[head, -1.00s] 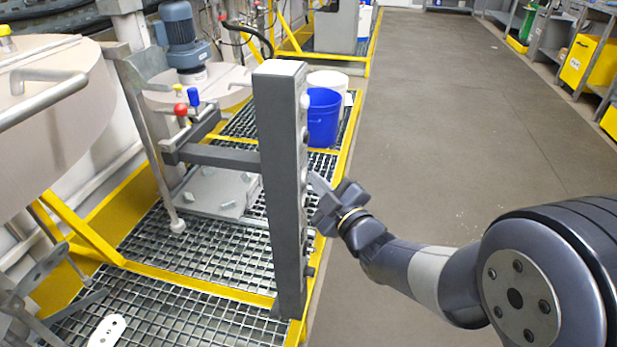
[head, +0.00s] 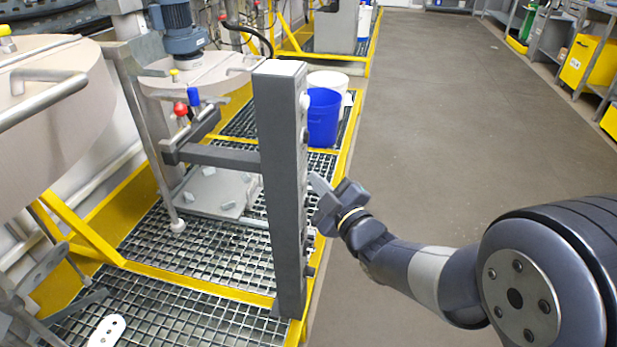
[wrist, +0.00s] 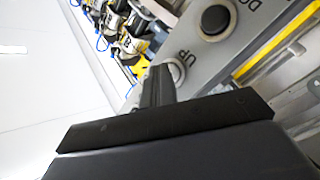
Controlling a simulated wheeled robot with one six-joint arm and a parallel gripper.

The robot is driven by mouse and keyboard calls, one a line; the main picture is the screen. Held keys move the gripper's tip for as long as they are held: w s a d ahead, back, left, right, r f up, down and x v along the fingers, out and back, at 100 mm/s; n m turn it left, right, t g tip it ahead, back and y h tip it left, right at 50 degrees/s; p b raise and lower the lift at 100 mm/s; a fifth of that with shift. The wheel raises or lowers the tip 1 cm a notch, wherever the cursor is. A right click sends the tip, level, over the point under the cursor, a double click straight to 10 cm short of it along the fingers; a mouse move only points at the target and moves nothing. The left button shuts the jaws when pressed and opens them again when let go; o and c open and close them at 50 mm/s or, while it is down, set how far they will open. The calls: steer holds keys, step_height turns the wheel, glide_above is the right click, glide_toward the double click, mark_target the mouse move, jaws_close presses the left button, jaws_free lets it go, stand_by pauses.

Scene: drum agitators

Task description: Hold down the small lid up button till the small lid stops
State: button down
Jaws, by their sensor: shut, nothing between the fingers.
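The control post (head: 280,190) stands upright at the centre of the head view, with buttons on its right face. My gripper (head: 315,182) is shut and empty, its tip at that face. In the wrist view, my shut fingers (wrist: 158,75) reach the pale round button marked UP (wrist: 178,71) and cover part of it. Actual contact is hidden. A dark round button (wrist: 215,19) beside DO... lettering is just above and right. The small lid (head: 205,64), pale with a blue motor (head: 177,28) on it, is behind the post. It is over the small vessel.
A large pale drum lid (head: 45,95) with handles is at the left. Red and blue knobs stand on a bracket (head: 215,155) joined to the post. A blue bucket (head: 323,118) is behind the post. Metal grating (head: 190,265) lies below; the floor at right is clear.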

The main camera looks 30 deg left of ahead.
stand_by(0.7)
steer(key=shift+w+d, duration=0.3)
steer(key=shift+d, duration=0.6)
steer(key=shift+w+d+b, duration=0.15)
steer(key=shift+w+d, duration=0.1)
steer(key=shift+d, duration=0.55)
steer(key=shift+w+d+b, duration=0.2)
steer(key=shift+w+d, duration=0.05)
steer(key=shift+d, duration=0.55)
steer(key=shift+w+d+b, duration=0.15)
steer(key=shift+w+d, duration=0.1)
steer(key=shift+d, duration=0.55)
steer(key=shift+a, duration=0.1)
steer(key=a+p, duration=0.2)
steer(key=p, duration=0.1)
steer(key=shift+s+a+r, duration=0.1)
steer(key=shift+s+r, duration=0.1)
steer(key=shift+s, duration=0.15)
steer(key=shift+p, duration=0.55)
